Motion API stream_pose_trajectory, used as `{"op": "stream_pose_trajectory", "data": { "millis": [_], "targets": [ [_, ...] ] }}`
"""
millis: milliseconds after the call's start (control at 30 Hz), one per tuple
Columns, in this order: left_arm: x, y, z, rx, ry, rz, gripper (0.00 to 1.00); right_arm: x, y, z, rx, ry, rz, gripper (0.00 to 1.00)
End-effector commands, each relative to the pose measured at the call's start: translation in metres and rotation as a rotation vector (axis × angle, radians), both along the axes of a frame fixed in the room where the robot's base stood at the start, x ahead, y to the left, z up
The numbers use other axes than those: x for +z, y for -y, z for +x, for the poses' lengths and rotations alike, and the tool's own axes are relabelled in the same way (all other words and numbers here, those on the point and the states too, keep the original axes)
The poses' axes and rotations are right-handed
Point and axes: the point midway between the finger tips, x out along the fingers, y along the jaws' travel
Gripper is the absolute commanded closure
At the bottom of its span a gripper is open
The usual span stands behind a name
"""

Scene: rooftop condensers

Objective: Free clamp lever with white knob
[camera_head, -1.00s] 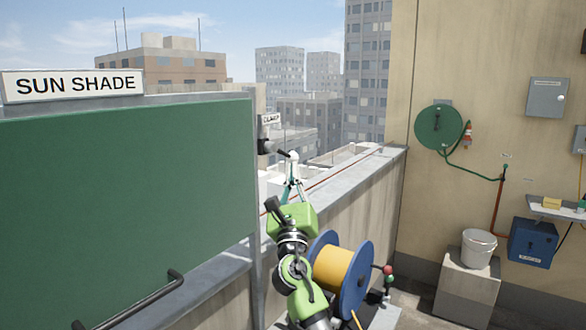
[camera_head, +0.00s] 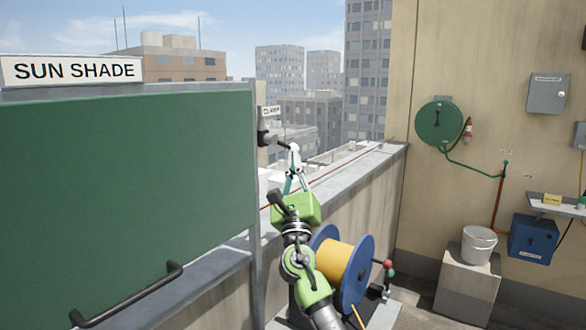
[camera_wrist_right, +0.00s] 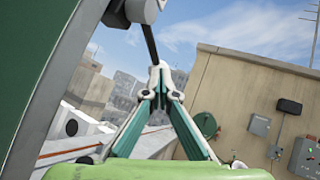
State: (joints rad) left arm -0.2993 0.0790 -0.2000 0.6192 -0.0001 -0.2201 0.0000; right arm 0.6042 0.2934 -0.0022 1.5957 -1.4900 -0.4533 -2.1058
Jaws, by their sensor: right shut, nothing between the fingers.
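The clamp stands at the right edge of the green sun shade in the head view. Its dark body (camera_head: 263,138) sits under a small label, and a thin dark lever (camera_head: 281,143) slopes from it down to the right. In the right wrist view the lever (camera_wrist_right: 150,42) runs down to my fingertips. My right gripper (camera_head: 294,149) is shut at the lever's end, with its fingers (camera_wrist_right: 160,72) meeting and nothing between them. I cannot tell the white knob from the pale fingertips, or whether they touch the lever. My left gripper is out of view.
The large green sun shade (camera_head: 120,200) with a black handle (camera_head: 130,298) fills the left. A parapet (camera_head: 345,200) runs behind my right arm. A cable reel (camera_head: 342,268) stands close to the arm's right. A white bucket (camera_head: 479,247) is farther right.

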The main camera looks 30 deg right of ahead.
Motion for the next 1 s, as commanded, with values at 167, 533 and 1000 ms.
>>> {"op": "stream_pose_trajectory", "data": {
  "millis": [167, 533, 1000],
  "targets": [
    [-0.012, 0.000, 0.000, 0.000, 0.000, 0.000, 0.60, 0.000, 0.004, 0.001, -0.002, 0.019, -0.050, 1.00],
    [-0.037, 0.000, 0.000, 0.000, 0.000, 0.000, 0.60, 0.015, 0.014, 0.005, 0.000, 0.025, -0.048, 1.00],
    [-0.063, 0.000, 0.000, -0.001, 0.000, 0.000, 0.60, 0.037, 0.025, 0.009, 0.000, 0.076, -0.175, 1.00]
  ]
}}
